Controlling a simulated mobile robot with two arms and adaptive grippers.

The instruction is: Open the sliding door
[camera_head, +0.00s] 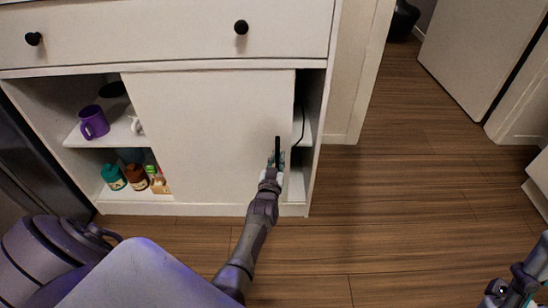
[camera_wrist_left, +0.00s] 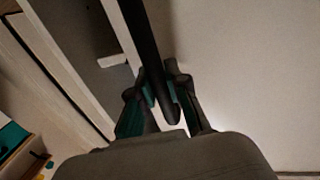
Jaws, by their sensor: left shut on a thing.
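The white sliding door (camera_head: 205,130) covers the middle and right of the lower cabinet. The shelves show to its left, and a narrow dark gap shows to its right. Its upright black handle (camera_head: 277,150) is near the door's right edge. My left gripper (camera_head: 275,164) is at the handle's lower part. In the left wrist view its fingers (camera_wrist_left: 160,90) are shut around the handle (camera_wrist_left: 143,40), with the pale door panel (camera_wrist_left: 250,80) behind on the right. My right gripper (camera_head: 512,288) is at the bottom right corner, away from the cabinet, its jaws unclear.
A purple mug (camera_head: 94,122) stands on the upper shelf. Teal (camera_head: 113,177) and brown jars (camera_head: 136,176) stand below it. A drawer front (camera_head: 150,35) with two black knobs is above the door. Wooden floor (camera_head: 410,180) to the right is clear.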

